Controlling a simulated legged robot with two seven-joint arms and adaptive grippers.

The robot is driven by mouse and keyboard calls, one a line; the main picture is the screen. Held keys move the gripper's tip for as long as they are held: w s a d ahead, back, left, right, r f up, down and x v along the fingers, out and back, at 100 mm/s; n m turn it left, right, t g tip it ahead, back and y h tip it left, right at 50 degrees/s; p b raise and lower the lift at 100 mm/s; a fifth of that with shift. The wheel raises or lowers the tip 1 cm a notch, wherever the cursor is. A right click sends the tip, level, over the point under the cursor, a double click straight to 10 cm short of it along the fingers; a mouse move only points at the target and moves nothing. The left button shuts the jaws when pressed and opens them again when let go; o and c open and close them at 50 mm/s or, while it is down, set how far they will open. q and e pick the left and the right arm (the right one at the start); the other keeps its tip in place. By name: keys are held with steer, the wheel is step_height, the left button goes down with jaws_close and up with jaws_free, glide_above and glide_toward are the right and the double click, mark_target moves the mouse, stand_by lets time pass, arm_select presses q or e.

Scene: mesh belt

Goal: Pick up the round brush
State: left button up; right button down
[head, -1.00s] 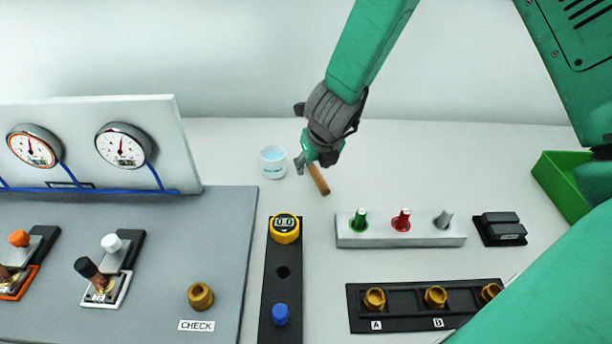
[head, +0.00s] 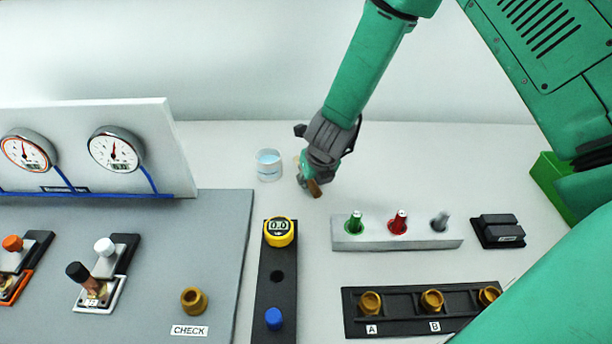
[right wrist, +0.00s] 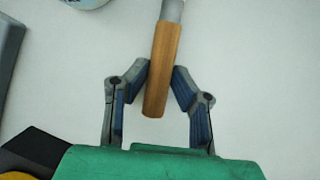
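The round brush shows in the head view as a short wooden handle (head: 314,188), partly covered by my right gripper (head: 308,176). In the right wrist view the handle (right wrist: 160,70) runs up and down the picture, with a grey part at its top that is cut off by the edge. My right gripper (right wrist: 162,75) has one finger pressed close on each side of the handle. It looks shut on it. Whether the brush is clear of the table cannot be told. My left gripper is not in view.
A grey block with colored pegs (head: 395,240), a black box (head: 498,232) and a green bin (head: 550,185) are to the right. A gauge panel (head: 100,180) stands at the left.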

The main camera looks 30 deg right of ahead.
mark_target(314, 181)
steer(key=shift+s+d+f, duration=0.15)
steer(key=shift+d, duration=0.35)
steer(key=shift+s+d+f, duration=0.15)
steer(key=shift+d, duration=0.3)
steer(key=r, duration=0.1)
steer(key=a+r, duration=0.1)
steer(key=r, duration=0.1)
steer(key=r+p, duration=0.1)
steer(key=r, duration=0.1)
steer(key=shift+w+a+r, duration=0.15)
steer(key=shift+w+r, duration=0.1)
steer(key=shift+w, duration=0.1)
steer(key=r, duration=0.2)
steer(key=r+p, duration=0.1)
steer(key=r, duration=0.1)
steer(key=shift+s+a+r, duration=0.1)
steer(key=shift+s+r, duration=0.1)
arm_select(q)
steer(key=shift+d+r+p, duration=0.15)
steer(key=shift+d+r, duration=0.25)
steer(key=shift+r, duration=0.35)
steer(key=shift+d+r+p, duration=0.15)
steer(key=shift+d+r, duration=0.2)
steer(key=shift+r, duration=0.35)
arm_select(e)
steer(key=shift+w+d+r, duration=0.1)
steer(key=shift+d, duration=0.4)
